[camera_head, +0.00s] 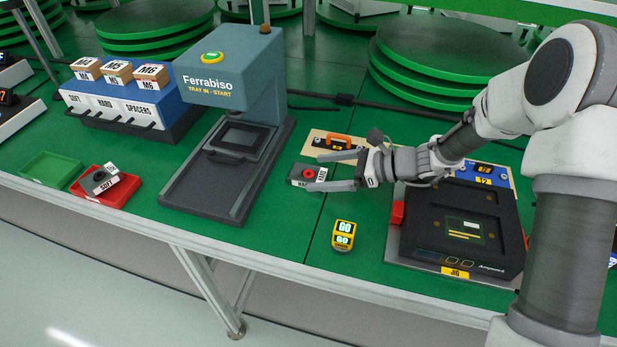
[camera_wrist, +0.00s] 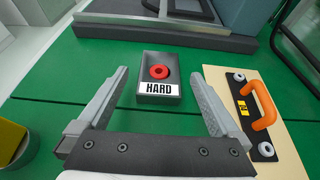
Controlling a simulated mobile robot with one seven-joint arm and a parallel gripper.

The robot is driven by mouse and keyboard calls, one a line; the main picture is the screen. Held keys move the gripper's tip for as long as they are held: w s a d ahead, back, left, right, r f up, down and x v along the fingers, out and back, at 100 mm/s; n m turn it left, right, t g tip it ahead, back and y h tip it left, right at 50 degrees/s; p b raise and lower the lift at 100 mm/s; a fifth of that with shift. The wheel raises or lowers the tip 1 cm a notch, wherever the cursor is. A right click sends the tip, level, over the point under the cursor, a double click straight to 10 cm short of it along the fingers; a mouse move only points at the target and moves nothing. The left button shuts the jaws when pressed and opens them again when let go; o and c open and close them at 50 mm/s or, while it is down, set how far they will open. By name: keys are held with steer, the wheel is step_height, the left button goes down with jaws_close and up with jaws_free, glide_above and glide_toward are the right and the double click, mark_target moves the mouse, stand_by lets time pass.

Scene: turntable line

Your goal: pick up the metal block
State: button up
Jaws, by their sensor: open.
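A grey, metal-looking block (camera_head: 303,175) with a red ring on top and a white HARD label lies on the green table right of the Ferrabiso machine. The same block shows in the wrist view (camera_wrist: 158,98), upright, with the label facing me. My gripper (camera_head: 320,171) is open and empty. In the wrist view its fingers (camera_wrist: 158,76) stand to the left and right of the block, with gaps on both sides. I cannot tell how far above the table the fingertips are. A similar grey block (camera_head: 99,180) labelled SOFT sits in the red tray (camera_head: 122,193) at the left.
The Ferrabiso machine (camera_head: 235,85) stands just beyond the block. A beige plate with an orange handle (camera_wrist: 263,104) lies close to the right finger. A yellow GO button (camera_head: 344,236) and a black jig (camera_head: 465,230) stand nearby. A green tray (camera_head: 50,168) looks empty.

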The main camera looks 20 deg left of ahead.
mark_target(309, 173)
steer(key=x, duration=0.3)
steer(key=shift+a+f+b, duration=0.2)
steer(key=shift+a+b, duration=0.1)
steer(key=shift+b, duration=0.05)
steer(key=c, duration=1.6)
